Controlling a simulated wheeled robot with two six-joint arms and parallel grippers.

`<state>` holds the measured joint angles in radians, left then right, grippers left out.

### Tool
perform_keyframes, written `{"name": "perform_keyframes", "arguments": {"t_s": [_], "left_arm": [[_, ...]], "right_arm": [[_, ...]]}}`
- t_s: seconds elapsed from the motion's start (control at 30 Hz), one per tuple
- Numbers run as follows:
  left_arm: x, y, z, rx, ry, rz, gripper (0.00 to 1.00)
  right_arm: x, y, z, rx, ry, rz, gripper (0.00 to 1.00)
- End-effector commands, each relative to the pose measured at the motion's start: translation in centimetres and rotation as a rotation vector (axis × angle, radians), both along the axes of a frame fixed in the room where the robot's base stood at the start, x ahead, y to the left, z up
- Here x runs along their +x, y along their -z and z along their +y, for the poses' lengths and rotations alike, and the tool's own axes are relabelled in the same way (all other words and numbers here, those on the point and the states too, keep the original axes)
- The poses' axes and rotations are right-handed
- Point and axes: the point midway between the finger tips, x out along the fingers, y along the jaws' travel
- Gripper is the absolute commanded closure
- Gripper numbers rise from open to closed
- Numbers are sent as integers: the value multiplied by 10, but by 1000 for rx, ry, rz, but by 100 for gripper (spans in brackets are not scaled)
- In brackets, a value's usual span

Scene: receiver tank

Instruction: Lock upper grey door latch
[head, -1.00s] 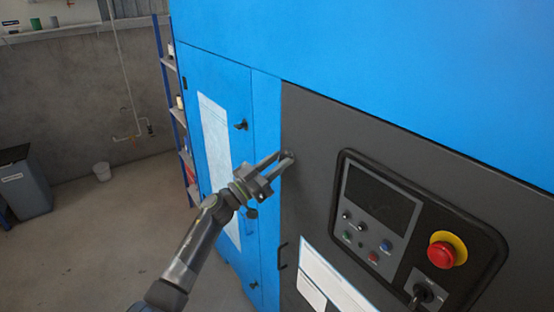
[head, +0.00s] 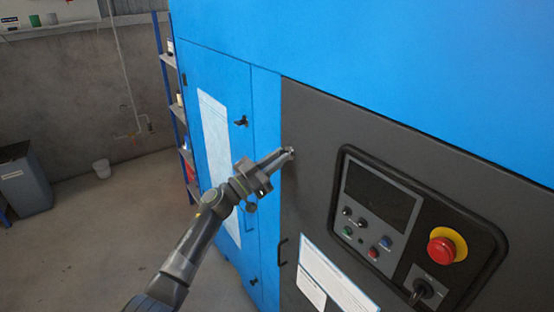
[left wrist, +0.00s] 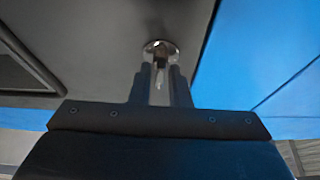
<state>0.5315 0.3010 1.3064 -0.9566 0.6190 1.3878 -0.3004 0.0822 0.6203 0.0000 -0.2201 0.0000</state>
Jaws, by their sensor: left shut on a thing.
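The grey door (head: 315,190) of the blue machine carries its upper latch (left wrist: 160,48) near the door's left edge. In the left wrist view the latch shows as a round metal disc with a small part standing out from it. My left gripper (head: 287,154) is at the latch, its fingers shut on the part that stands out. In the left wrist view the two fingers (left wrist: 160,82) lie either side of it, just below the disc. The fingers hide most of the latch in the head view. My right gripper is in neither view.
A control panel (head: 342,205) with a screen, buttons and a red emergency stop (head: 441,252) is right of the latch. A black handle (head: 282,252) is below. The blue door (head: 190,100) with black latches is to the left.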

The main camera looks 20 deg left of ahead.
Motion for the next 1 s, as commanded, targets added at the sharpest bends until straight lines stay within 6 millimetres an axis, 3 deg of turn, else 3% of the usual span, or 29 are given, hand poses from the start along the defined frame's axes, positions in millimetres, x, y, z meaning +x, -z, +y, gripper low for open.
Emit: {"name": "perform_keyframes", "arguments": {"t_s": [1.0], "left_arm": [[2, 0, 2, 724, 0, -563, 100]], "right_arm": [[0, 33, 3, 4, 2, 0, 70]]}}
